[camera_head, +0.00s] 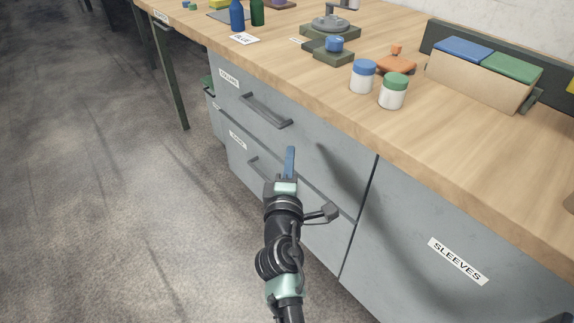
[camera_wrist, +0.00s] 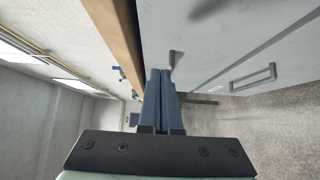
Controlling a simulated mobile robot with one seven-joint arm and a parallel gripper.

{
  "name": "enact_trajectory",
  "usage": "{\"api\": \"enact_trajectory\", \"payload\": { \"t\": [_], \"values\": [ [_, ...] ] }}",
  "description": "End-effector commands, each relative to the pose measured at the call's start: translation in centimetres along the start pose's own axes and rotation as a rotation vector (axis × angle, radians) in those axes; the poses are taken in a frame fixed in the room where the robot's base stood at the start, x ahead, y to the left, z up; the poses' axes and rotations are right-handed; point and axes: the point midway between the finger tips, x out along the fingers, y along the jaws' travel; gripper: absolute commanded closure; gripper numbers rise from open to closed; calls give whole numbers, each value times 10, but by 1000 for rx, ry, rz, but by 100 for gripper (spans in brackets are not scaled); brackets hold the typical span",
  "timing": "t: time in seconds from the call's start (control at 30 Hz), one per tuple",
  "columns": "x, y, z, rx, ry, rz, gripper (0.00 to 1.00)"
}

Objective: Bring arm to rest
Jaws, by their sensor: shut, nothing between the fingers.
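My gripper (camera_head: 290,160) is shut and empty, with its blue fingers pointing up and away in the head view. It is in front of the grey drawer fronts, below the level of the bench top. In the wrist view the two blue fingers (camera_wrist: 161,85) lie side by side against each other. The upper drawer handle (camera_head: 266,109) is above and beyond the fingers in the head view. The lower drawer handle (camera_head: 262,168) is partly hidden behind my gripper.
The wooden bench top (camera_head: 440,140) runs along the right. A blue-lidded jar (camera_head: 363,77) and a green-lidded jar (camera_head: 394,92) stand near its front edge. A cabinet front (camera_head: 415,235) labelled SLEEVES is at the right. The floor (camera_head: 110,190) at the left is clear.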

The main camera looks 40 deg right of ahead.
Motion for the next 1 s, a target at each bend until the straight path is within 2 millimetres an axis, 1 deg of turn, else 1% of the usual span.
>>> {"api": "enact_trajectory", "payload": {
  "t": [0.03,0.1,0.23,0.37,0.53,0.57,0.63,0.67,0.77,0.8,0.87,0.9,0.97,1.0],
  "values": [
    [-9,0,-1,-1,3,-1,100],
    [-17,0,-1,-1,2,-1,100],
    [-28,0,-1,-1,2,-1,100],
    [-32,0,-1,1,2,1,100],
    [-32,0,-1,1,2,0,100],
    [-32,2,-2,5,3,3,100],
    [-31,14,-8,42,11,19,100],
    [-31,22,-12,71,18,29,100],
    [-33,70,-33,229,62,86,100],
    [-36,95,-45,316,90,112,100],
    [-44,136,-62,464,145,150,100],
    [-51,165,-74,565,188,172,100],
    [-66,206,-91,717,263,198,100],
    [-77,232,-101,814,317,211,100]
  ]
}}
